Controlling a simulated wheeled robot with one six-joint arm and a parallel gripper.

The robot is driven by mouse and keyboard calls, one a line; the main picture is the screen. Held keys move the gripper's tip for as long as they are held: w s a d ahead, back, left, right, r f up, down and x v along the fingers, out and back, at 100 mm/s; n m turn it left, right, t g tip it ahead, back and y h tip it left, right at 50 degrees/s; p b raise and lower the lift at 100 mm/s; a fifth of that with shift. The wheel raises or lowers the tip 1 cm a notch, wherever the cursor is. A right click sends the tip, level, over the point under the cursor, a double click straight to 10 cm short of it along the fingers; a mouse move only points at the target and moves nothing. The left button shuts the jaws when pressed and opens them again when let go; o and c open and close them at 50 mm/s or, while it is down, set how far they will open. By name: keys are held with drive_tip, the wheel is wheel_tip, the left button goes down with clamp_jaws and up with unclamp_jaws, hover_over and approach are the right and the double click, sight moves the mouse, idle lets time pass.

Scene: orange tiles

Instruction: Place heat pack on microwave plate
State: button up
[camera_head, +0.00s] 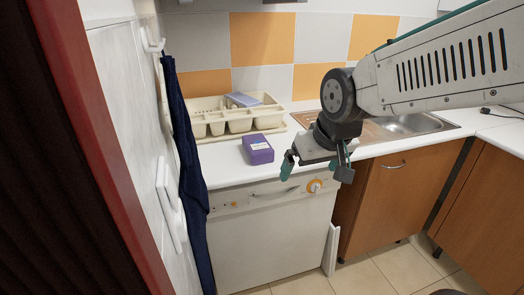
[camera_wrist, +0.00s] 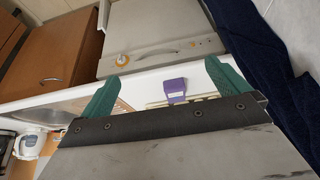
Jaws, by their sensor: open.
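A small purple box with a pale label (camera_head: 258,150), the likeliest heat pack, lies on the white counter near its front edge. It also shows in the wrist view (camera_wrist: 175,88), in the gap between my fingers but beyond them. My gripper (camera_head: 316,166), with green fingers, is open and empty. In the head view it hangs in front of the counter edge, right of the purple box and apart from it. In the wrist view its fingers (camera_wrist: 161,72) are spread wide. I see no microwave or microwave plate in either view.
A cream dish rack (camera_head: 215,122) with a bluish item stands behind the purple box. A metal sink (camera_head: 405,125) is to the right. A white dishwasher (camera_head: 270,240) is below the counter. A navy towel (camera_head: 187,150) hangs at the left wall. Open tiled floor (camera_head: 375,272) lies in front.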

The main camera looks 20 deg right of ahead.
drive_tip(key=w+a+f+t, duration=0.1)
drive_tip(key=w+f+t, duration=0.15)
drive_tip(key=w, duration=0.65)
drive_tip(key=w+f+t, duration=0.2)
drive_tip(key=w+f, duration=0.1)
drive_tip(key=w, duration=0.6)
drive_tip(key=t, duration=0.4)
approach(258, 143)
drive_tip(key=shift+w+a+f, duration=0.1)
drive_tip(key=shift+w+f, duration=0.35)
drive_tip(key=shift+w, duration=0.2)
drive_tip(key=x, duration=0.7)
drive_tip(key=shift+w, duration=0.35)
drive_tip(key=c, duration=1.3)
drive_tip(key=shift+r, duration=0.1)
drive_tip(key=shift+c, duration=0.5)
drive_tip(key=shift+r, duration=0.15)
